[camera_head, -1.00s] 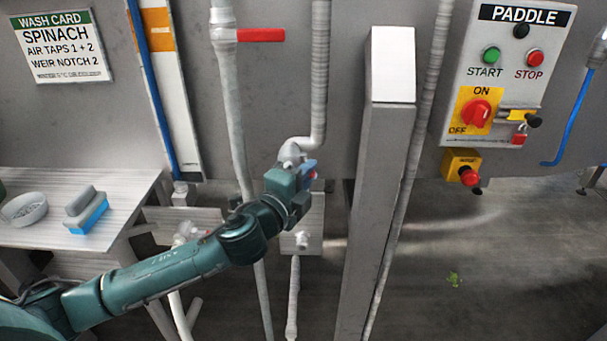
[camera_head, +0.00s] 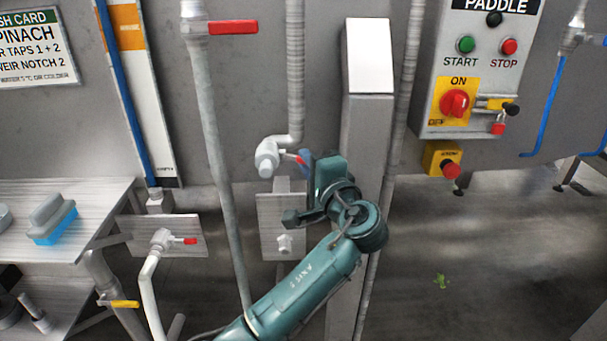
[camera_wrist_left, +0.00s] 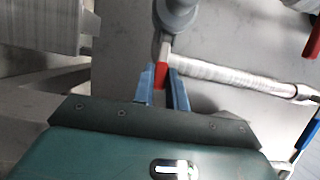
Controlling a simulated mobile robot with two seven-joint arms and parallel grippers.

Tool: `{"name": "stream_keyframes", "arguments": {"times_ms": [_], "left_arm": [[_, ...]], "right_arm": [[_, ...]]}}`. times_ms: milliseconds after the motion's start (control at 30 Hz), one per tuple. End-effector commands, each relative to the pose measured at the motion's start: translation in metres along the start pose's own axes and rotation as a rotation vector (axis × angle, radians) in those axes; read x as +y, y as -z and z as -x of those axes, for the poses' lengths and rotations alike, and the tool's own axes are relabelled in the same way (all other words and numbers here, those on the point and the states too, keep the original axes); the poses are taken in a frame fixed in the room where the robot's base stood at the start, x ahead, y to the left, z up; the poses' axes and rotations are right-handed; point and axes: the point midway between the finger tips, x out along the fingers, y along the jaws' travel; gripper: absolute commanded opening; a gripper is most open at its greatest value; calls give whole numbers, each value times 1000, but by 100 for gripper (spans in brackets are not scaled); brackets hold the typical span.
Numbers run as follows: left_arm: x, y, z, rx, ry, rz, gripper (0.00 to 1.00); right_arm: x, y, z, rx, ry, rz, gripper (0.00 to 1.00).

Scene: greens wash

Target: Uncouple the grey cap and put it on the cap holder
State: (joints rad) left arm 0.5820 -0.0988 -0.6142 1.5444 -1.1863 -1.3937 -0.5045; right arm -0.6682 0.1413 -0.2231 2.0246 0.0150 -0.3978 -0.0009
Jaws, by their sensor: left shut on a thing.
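A grey round fitting (camera_head: 267,160), which seems to be the grey cap, sits at the bent lower end of the ribbed pipe. A short lever with a red tip (camera_head: 292,157) sticks out to its right. My left gripper (camera_head: 303,160) has its blue fingers around that red tip. The wrist view shows the blue fingers (camera_wrist_left: 162,86) on either side of the red tip (camera_wrist_left: 161,74), below the grey fitting (camera_wrist_left: 174,12). A metal plate with a stub (camera_head: 285,243) stands below; I cannot tell whether it is the cap holder. My right gripper is out of view.
A grey post (camera_head: 367,120) stands close to the right of my left gripper. A pipe with a red handle (camera_head: 233,27) runs down on the left. A bench with a blue brush (camera_head: 54,225) is at far left. The paddle control box (camera_head: 470,80) hangs at right.

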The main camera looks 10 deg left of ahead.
Motion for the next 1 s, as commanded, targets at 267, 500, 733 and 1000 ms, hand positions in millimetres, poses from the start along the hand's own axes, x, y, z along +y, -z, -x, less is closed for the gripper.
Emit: {"name": "stream_keyframes", "arguments": {"times_ms": [267,500,733,1000], "left_arm": [[2,6,-5,-126,-1,1,0],[1,8,-7,-166,-1,1,0],[0,7,-7,-170,0,1,0],[0,7,-7,-169,0,1,23]], "right_arm": [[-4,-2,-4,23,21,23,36],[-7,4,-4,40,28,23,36],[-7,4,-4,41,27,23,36],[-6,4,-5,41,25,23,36]]}}
